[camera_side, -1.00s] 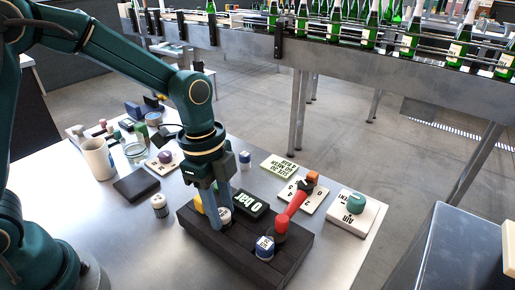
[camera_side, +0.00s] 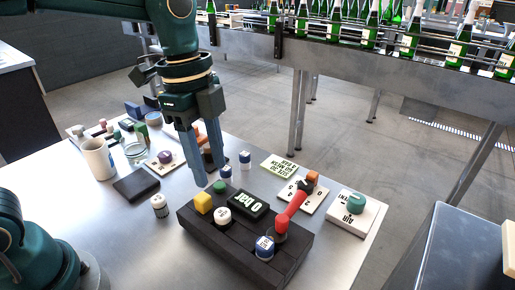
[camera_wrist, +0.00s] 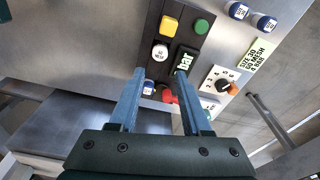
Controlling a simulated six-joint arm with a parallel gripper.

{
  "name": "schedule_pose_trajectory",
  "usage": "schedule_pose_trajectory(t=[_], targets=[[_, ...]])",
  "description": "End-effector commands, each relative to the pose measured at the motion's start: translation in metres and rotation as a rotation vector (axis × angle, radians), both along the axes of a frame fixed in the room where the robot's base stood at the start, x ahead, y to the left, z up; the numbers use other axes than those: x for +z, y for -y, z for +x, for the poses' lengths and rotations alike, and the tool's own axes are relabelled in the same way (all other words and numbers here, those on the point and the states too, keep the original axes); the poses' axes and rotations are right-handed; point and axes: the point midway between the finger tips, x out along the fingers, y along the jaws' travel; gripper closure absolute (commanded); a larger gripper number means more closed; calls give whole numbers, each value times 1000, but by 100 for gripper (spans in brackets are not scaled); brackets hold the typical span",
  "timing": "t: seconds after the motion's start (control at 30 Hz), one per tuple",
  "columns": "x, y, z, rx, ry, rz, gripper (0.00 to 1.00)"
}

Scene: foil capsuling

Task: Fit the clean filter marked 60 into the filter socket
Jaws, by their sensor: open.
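A white-topped filter (camera_side: 223,215) stands upright in the dark block (camera_side: 205,235), between the yellow button and the 0 bar display. In the wrist view its small marking (camera_wrist: 160,51) looks like 60, though it is hard to read. The socket under it is hidden, and I cannot tell how deep it sits. My gripper (camera_side: 211,177) is open and empty, above the back left of the block and apart from the filter. In the wrist view its fingers (camera_wrist: 160,72) are spread. A blue-and-white filter (camera_side: 264,247) stands at the block's front right.
The block also carries a yellow button (camera_side: 204,202), a green button (camera_side: 219,187), a 0 bar display (camera_side: 248,206) and a red handle (camera_side: 296,203). A white-topped jar (camera_side: 160,206) stands left, near a dark pad (camera_side: 136,184). An air panel (camera_side: 352,214) is at the right.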

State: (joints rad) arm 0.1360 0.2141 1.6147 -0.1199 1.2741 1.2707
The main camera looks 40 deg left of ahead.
Motion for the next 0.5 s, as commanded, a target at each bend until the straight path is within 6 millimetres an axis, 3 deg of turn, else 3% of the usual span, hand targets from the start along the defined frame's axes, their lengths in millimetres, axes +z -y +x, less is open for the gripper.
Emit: schedule_pose_trajectory(t=[0.27, 0.37, 0.5], targets=[[21, -4, -2, 18, 5, 1, 52], [26, -9, -9, 105, 27, 1, 52], [32, -22, -30, 366, 89, -11, 52]])
